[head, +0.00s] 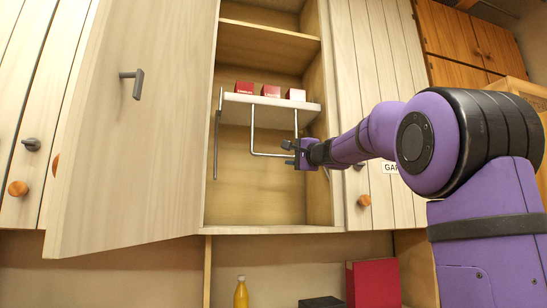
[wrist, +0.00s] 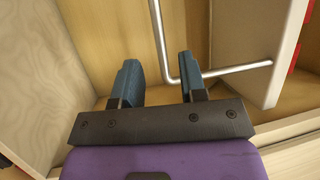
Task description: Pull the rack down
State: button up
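The pull-down rack (head: 272,102) is a pale shelf raised inside the open cabinet, with a thin U-shaped metal bar (head: 253,130) hanging below it. In the wrist view the rack (wrist: 268,62) shows at the upper right, and the bar (wrist: 161,40) bends just ahead of my fingers. My gripper (head: 290,148) is at the bar's lower right corner; in the wrist view my gripper (wrist: 157,75) is open, with one bar section lined up between its fingers. The right finger hides part of the bar. I cannot tell whether they touch.
Several boxes, including a red box (head: 244,87), stand on the rack. The cabinet door (head: 145,130) hangs open on the left. Below are a yellow bottle (head: 241,292), a red box-like thing (head: 373,283) and a dark object (head: 322,302). The space beneath the bar inside the cabinet is clear.

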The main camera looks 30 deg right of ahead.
aim_at(278, 156)
jog(key=x, duration=0.8)
jog(key=shift+w, duration=0.15)
grip_shut()
